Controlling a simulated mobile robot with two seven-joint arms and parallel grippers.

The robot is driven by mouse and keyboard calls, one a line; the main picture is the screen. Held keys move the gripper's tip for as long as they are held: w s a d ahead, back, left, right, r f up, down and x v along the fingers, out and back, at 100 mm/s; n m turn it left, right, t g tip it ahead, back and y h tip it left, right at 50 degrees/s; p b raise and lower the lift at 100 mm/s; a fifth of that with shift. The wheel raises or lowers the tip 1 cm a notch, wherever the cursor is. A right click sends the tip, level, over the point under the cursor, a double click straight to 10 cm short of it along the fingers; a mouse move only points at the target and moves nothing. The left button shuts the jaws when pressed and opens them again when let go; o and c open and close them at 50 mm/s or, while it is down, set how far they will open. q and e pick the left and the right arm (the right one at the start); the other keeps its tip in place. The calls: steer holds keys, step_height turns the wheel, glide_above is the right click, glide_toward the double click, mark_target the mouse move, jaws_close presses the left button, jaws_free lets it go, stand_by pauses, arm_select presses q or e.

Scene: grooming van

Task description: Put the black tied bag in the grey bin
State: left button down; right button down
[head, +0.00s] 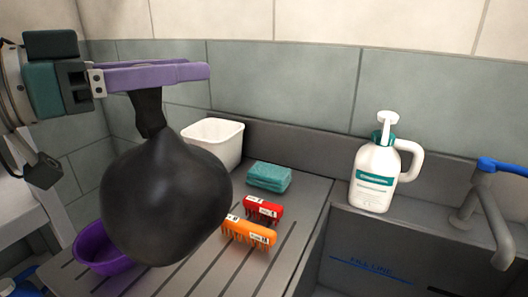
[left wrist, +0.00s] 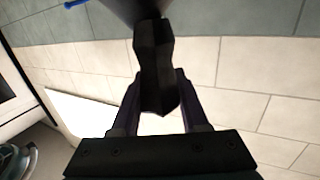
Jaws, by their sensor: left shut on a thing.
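The black tied bag (head: 165,205) hangs in the head view from my left gripper (head: 205,72), whose purple fingers are shut on its tied neck. The bag hangs in the air in front of the grey slatted counter and hides part of it. In the left wrist view the bag's dark neck (left wrist: 155,65) sits between the two fingers of my left gripper (left wrist: 158,100). My right gripper is in neither view. I see no grey bin in either view.
On the counter (head: 290,235) are a white tub (head: 228,140), teal folded cloths (head: 268,176), a red clip-like item (head: 263,208), an orange one (head: 248,232) and a purple bowl (head: 92,250). A white pump jug (head: 375,175) and a blue-handled tap (head: 490,190) stand right.

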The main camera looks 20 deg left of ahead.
mark_target(187, 168)
arm_select(q)
step_height(187, 168, down, 12)
steer(key=b, duration=0.3)
steer(key=shift+r, duration=0.2)
steer(key=shift+b, duration=0.3)
steer(key=shift+f, duration=0.15)
steer(key=shift+c, duration=2.1)
jaws_free()
